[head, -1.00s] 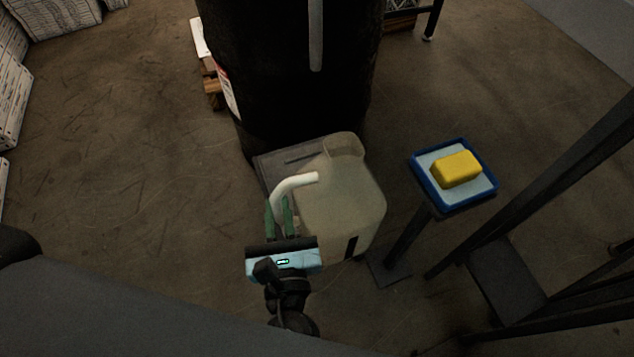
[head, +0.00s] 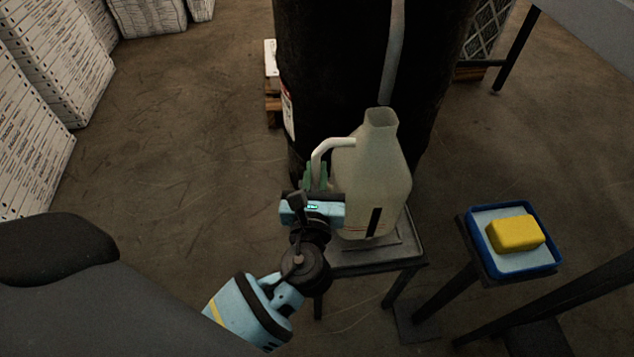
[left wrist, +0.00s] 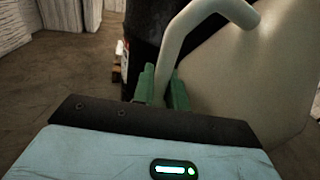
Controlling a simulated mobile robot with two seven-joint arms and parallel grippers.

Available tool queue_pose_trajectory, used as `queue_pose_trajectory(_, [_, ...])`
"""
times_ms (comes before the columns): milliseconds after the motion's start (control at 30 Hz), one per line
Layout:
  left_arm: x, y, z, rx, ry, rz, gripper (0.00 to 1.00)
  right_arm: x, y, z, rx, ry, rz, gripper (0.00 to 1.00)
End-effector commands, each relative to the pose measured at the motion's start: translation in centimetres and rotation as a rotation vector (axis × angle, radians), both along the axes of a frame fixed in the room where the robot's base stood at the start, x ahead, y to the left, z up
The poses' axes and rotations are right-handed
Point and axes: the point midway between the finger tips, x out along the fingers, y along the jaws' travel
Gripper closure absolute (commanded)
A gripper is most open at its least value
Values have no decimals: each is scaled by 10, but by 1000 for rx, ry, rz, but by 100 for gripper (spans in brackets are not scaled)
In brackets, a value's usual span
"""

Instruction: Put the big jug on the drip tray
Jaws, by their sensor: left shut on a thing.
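The big jug (head: 375,185) is pale and translucent, with an open square neck and a white handle on its left side. It is upright over the grey drip tray (head: 412,248), which sits on a dark stand. The jug hides much of the tray, and I cannot tell whether its base touches it. My left gripper (head: 316,176) is shut on the jug's handle, left of the body. In the left wrist view, the green fingers (left wrist: 162,88) are on either side of the handle, with the jug (left wrist: 255,75) to the right. My right gripper is not in view.
A large black drum (head: 335,70) stands right behind the jug, with a pale pipe down its front. To the right, a blue-rimmed tray (head: 483,228) on a stand holds a yellow block (head: 516,234). White boxes (head: 45,100) are stacked left. The left floor is clear.

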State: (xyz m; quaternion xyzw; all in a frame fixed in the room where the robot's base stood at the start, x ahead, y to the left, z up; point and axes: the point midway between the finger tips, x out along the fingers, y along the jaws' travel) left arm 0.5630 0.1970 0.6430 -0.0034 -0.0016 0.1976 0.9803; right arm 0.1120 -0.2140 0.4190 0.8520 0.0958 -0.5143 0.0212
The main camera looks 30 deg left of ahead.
Motion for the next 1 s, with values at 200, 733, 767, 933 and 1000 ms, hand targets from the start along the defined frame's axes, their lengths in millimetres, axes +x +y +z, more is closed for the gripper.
queue_pose_trajectory(200, [8,3,0,-2,-2,-1,100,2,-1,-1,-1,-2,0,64])
queue_pose_trajectory(733, [7,3,-36,-2,-1,-1,100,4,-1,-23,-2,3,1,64])
queue_pose_trajectory(767, [7,3,-35,-1,-2,-1,100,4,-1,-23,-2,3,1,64])
queue_pose_trajectory(933, [7,3,-36,-2,-1,-1,100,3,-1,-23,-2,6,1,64])
queue_pose_trajectory(1000, [7,3,-38,0,2,-1,83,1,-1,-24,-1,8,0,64])
